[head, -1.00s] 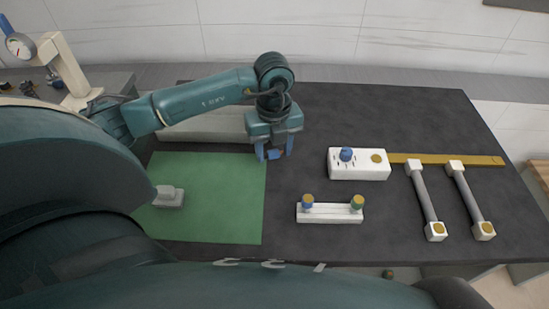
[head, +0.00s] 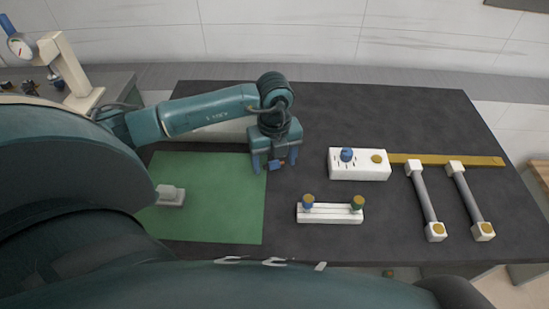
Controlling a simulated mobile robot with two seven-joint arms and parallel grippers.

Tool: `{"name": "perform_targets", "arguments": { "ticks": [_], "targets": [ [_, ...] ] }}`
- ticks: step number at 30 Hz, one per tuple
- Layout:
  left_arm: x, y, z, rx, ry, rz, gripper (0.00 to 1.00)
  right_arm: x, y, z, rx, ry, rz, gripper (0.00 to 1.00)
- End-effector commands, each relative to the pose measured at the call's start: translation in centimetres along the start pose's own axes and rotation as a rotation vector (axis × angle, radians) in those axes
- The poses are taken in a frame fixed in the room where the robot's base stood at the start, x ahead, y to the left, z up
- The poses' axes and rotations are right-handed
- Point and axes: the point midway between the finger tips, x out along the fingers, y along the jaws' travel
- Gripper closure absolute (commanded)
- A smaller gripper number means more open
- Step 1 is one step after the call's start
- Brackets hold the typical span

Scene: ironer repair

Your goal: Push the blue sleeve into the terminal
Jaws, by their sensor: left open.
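My left gripper (head: 274,167) hangs over the dark worktop, just right of the green mat's right edge. Its fingers are apart. A small blue piece shows between them; I cannot tell whether it is part of the gripper. The white terminal block (head: 372,172) lies to the right of the gripper, with a blue sleeve (head: 346,154) standing at its left end and a gold disc at its right. I cannot tell how deep this sleeve sits. My right gripper is not in view.
A green mat (head: 215,210) bears a small grey block (head: 170,196). A gold bar (head: 450,160) runs right from the terminal block. Two grey rods (head: 424,194) (head: 466,195) with white ends lie at right. The worktop behind the block is clear.

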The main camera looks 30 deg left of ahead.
Motion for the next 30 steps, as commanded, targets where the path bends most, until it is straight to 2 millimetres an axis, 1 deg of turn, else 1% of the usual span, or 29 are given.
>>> {"name": "perform_targets", "arguments": {
  "ticks": [2, 3, 5, 8, 11, 12, 15, 18, 21, 25, 30],
  "targets": [
    [0.5, 0.0, 0.0, 0.0, 0.0, 0.0, 0.3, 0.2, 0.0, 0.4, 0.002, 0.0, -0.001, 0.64],
    [0.3, -0.1, 0.0, 0.0, -0.001, -0.002, 0.3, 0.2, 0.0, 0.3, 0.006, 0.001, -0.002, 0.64],
    [-0.8, -0.1, 0.1, 0.001, -0.003, -0.004, 0.3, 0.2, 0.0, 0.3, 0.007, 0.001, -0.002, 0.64],
    [-2.6, 0.0, 0.2, 0.001, -0.004, -0.005, 0.3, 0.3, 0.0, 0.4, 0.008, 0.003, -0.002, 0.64],
    [-4.9, 0.4, 0.4, 0.0, -0.006, -0.006, 0.3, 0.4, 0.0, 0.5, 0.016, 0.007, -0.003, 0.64],
    [-6.0, 0.4, 0.4, 0.0, -0.004, -0.006, 0.3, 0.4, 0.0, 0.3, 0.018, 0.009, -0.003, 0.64],
    [-8.2, 0.4, 0.4, 0.002, -0.004, -0.004, 0.3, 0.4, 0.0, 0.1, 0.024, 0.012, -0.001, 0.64],
    [-10.2, 0.4, 0.4, 0.0, -0.004, -0.005, 0.3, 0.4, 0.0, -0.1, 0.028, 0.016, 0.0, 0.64],
    [-11.6, 0.4, 0.4, 0.0, -0.002, -0.003, 0.3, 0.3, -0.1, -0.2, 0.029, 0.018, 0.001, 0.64],
    [-12.6, 0.5, 0.3, 0.0, 0.0, -0.001, 0.3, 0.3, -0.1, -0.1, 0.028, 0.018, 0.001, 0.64],
    [-12.9, 0.5, 0.3, 0.0, -0.001, -0.001, 0.3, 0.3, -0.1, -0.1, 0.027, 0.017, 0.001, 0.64]
  ]
}}
